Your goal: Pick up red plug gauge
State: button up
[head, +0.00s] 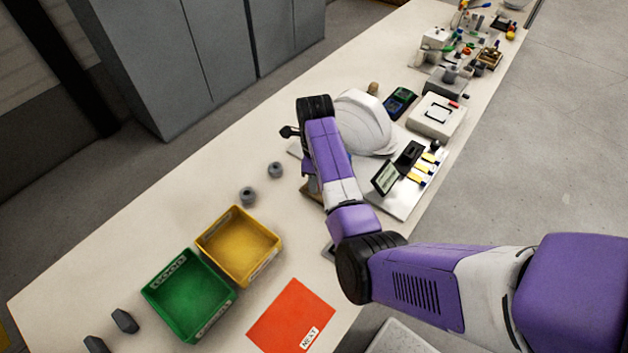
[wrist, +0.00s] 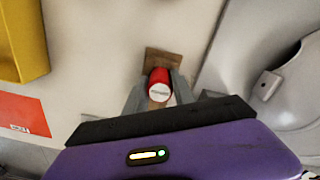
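The red plug gauge (wrist: 159,81) shows in the wrist view as a red cylinder with a pale, slotted end facing the camera. It is between the two grey fingers of my gripper (wrist: 159,88), one on each side. The fingers lie very close to its sides; I cannot tell whether they press on it. A brown wooden block (wrist: 168,56) is behind and below it. In the head view my arm hides the gauge and the fingertips.
A white helmet shell (head: 362,122) stands close beside my wrist. A yellow bin (head: 240,246), a green bin (head: 188,293) and a red mat (head: 290,316) are nearer the front. Two grey round parts (head: 248,196) stand on the table.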

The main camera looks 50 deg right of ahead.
grip_shut()
jog(key=shift+r, duration=0.1)
